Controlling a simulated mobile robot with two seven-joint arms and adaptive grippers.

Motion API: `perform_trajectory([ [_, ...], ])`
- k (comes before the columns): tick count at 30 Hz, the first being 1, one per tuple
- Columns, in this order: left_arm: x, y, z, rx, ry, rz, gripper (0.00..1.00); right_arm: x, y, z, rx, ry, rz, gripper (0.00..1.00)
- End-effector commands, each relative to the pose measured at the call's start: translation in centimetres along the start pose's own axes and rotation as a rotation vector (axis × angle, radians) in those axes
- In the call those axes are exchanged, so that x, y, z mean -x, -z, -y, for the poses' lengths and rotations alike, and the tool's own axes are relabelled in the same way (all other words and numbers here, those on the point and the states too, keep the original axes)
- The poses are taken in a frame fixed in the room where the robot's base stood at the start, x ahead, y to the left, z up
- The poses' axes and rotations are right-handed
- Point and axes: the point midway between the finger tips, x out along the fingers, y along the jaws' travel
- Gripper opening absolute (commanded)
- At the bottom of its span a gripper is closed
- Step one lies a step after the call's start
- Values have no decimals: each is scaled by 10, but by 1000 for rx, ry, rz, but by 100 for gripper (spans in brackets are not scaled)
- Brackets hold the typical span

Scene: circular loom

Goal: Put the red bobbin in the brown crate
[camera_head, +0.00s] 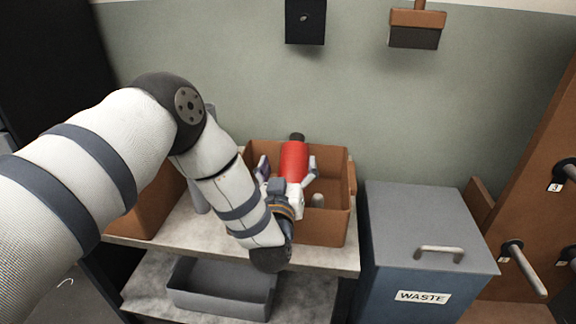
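The red bobbin (294,158) shows with its dark end pointing to the back, over or inside the brown crate (335,229). Whether it rests on the crate's floor cannot be told. My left gripper (296,166) reaches in over the crate's front, right at the bobbin. One finger shows close along the bobbin's right side. The left side is partly hidden by my wrist, so whether the fingers press on the bobbin is unclear. My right gripper is not in view.
The crate stands on a pale shelf (335,258), and a small grey peg-like thing (318,200) shows inside it. Another brown container (152,208) stands left. A grey bin (215,296) sits below. A waste box (415,215) stands right, beside a pegged brown panel (545,200).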

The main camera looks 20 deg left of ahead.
Motion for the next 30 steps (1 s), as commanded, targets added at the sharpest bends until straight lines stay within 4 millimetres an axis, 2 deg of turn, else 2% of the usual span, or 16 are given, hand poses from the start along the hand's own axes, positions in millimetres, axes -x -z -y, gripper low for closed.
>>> perform_trajectory([
  [1,3,-9,2,0,2,22,82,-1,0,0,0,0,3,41],
  [6,4,-11,2,0,2,25,82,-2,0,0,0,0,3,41],
  [11,3,2,0,2,2,23,82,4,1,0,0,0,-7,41],
  [24,94,7,-2,-1,-1,17,82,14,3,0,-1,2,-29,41],
  [30,117,11,-2,0,0,10,82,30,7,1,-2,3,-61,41],
])
